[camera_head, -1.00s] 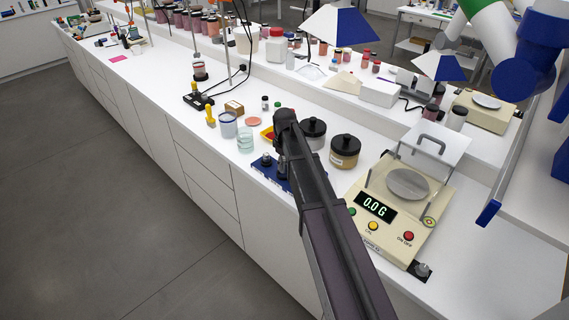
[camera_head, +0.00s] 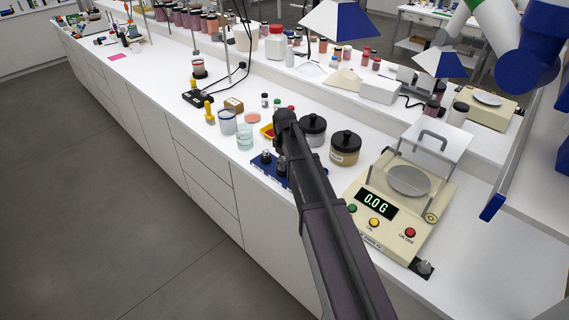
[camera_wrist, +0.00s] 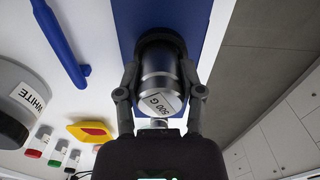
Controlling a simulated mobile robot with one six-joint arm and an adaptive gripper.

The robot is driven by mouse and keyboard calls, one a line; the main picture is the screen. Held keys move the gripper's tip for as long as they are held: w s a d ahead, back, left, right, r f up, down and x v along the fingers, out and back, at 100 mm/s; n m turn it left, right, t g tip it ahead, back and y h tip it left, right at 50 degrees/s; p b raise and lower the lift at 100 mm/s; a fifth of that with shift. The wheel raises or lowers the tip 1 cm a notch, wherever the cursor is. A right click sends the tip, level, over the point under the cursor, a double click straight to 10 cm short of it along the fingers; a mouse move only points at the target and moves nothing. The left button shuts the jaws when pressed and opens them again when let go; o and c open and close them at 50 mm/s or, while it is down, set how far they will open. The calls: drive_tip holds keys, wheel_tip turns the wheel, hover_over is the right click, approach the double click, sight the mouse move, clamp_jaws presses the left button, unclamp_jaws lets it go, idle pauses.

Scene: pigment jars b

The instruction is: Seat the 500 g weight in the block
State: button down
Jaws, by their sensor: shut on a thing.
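The 500 g weight (camera_wrist: 159,70) is a shiny metal cylinder with a white "500 G" label. In the wrist view my gripper (camera_wrist: 160,93) is shut on it, one finger on each side. The blue block (camera_wrist: 127,25) lies behind the weight, and a dark round rim shows around the weight's far end. I cannot tell how deep the weight sits there. In the head view the blue block (camera_head: 257,172) is partly hidden by my arm; a small dark weight (camera_head: 265,156) stands on its left part. My gripper (camera_head: 282,168) is mostly hidden there.
A balance (camera_head: 385,207) reading 0.0 G stands to the right. Two black-lidded jars (camera_head: 345,149) stand behind my arm. A yellow and red tray (camera_wrist: 92,131) and a blue bar (camera_wrist: 62,46) lie nearby. The bench's front edge is close.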

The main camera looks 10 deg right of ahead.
drive_tip(key=shift+f+b, duration=0.35)
drive_tip(key=shift+f, duration=0.05)
drive_tip(key=shift+c, duration=0.7)
unclamp_jaws()
drive_tip(key=shift+r, duration=0.2)
wheel_tip(320, 180, up, 8)
drive_tip(key=p, duration=0.8)
idle(0.5)
drive_tip(key=s+f+m, duration=0.1)
drive_tip(key=s+m, duration=0.6)
drive_tip(key=s, duration=1.7)
drive_tip(key=shift+a+m+b, duration=0.15)
drive_tip(key=shift+m+b, duration=0.15)
drive_tip(key=shift+b, duration=0.05)
